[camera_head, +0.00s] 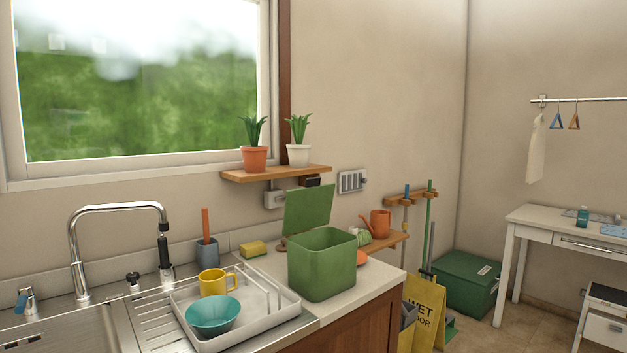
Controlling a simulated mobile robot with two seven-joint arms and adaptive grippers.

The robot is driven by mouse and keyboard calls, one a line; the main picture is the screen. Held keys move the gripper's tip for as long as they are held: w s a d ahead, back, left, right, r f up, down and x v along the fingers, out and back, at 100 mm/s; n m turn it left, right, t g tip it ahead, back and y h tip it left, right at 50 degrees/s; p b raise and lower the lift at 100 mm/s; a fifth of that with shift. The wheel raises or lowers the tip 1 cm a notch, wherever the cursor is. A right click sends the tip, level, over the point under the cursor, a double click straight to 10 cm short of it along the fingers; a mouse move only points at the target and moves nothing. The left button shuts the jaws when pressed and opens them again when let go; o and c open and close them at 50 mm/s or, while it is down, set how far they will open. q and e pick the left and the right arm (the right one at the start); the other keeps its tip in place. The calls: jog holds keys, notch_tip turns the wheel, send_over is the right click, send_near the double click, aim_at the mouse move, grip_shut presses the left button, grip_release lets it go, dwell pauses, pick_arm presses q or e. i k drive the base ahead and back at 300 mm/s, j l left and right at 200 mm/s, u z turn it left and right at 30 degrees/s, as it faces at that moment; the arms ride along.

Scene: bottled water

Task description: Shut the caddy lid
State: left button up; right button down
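The green caddy (322,269) stands on the light counter near its right end. Its lid (308,208) is open and stands up at the back, tilted a little to the left. The inside of the caddy shows dark green, and its floor is hidden. Neither of my grippers is in the head view.
A white dish rack (262,325) with a yellow mug (218,282) and teal bowl (212,315) sits left of the caddy. A sponge (253,248) lies behind. A shelf (276,173) with two potted plants overhangs the lid's left. An orange watering can (380,223) stands right.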

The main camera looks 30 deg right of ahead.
aim_at(307, 208)
jog(key=l+u, duration=0.15)
jog(key=l, duration=0.35)
jog(key=k+l+u, duration=0.15)
jog(key=l, duration=0.3)
jog(key=l+u, duration=0.15)
jog(key=l, duration=0.35)
jog(key=k+l+u, duration=0.15)
jog(key=l, duration=0.3)
